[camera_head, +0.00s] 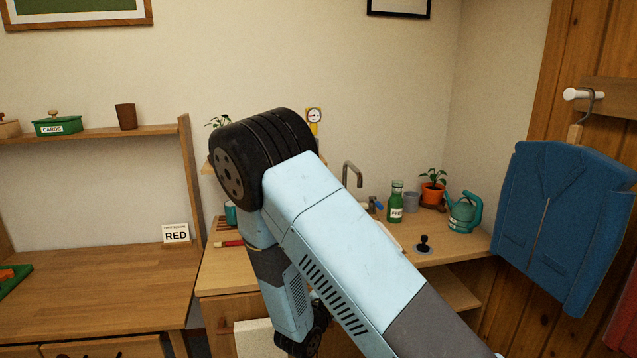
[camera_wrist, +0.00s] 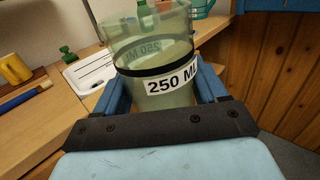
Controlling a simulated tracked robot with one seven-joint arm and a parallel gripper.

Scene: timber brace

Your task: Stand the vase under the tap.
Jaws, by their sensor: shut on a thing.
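The vase (camera_wrist: 155,62) is a clear greenish vessel with a dark band and a "250 ML" label. In the wrist view it is upright between the blue fingers of my gripper (camera_wrist: 162,88), which is shut on it. The fingers press on its two sides. The vase appears to be held in front of the counter edge; its base is hidden. The grey tap (camera_head: 352,172) stands at the back of the counter in the head view, with a blue handle beside it. My arm hides the area below the tap, and the gripper and vase are not visible there.
A blue jacket (camera_head: 565,222) hangs at right.

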